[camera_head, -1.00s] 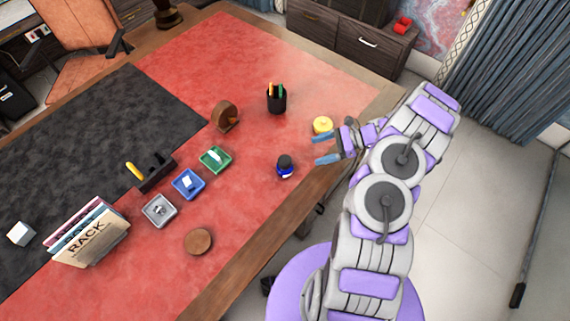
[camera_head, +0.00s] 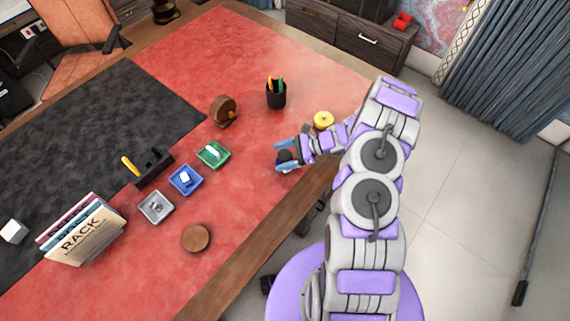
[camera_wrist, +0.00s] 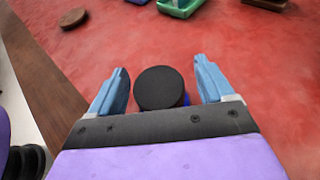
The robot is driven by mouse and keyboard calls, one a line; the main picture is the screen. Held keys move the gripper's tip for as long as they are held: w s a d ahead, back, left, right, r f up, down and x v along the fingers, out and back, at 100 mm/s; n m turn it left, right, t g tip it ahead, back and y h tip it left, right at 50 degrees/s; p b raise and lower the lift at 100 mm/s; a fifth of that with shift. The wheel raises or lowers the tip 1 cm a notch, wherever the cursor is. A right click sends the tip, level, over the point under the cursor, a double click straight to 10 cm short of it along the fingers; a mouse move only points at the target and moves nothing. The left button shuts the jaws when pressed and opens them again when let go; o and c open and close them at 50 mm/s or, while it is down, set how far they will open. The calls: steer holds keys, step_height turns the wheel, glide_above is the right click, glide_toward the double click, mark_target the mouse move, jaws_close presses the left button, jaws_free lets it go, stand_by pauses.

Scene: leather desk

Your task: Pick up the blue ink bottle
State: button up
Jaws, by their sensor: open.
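The blue ink bottle with a round black cap (camera_wrist: 159,88) stands upright on the red desk top between my gripper's fingers in the wrist view. A little of its blue body shows beside the cap. My gripper (camera_wrist: 160,90) is open, with one light-blue finger on each side of the bottle and gaps between. In the head view my gripper (camera_head: 281,157) is at the bottle, and the dark cap (camera_head: 284,156) shows between the fingertips; most of the bottle is hidden there.
A yellow round object (camera_head: 323,120) sits close behind my gripper. A pen cup (camera_head: 276,95), a green tray (camera_head: 213,154), a blue tray (camera_head: 186,180), a grey tray (camera_head: 156,207) and a round brown coaster (camera_head: 196,239) stand on the desk. Red surface between them is clear.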

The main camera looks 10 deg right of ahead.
steer(key=shift+w+a+f, duration=0.1)
steer(key=shift+a+f, duration=0.1)
steer(key=shift+a, duration=0.4)
steer(key=shift+d, duration=0.1)
steer(key=c, duration=1.3)
steer(key=shift+o, duration=0.2)
steer(key=shift+r, duration=0.1)
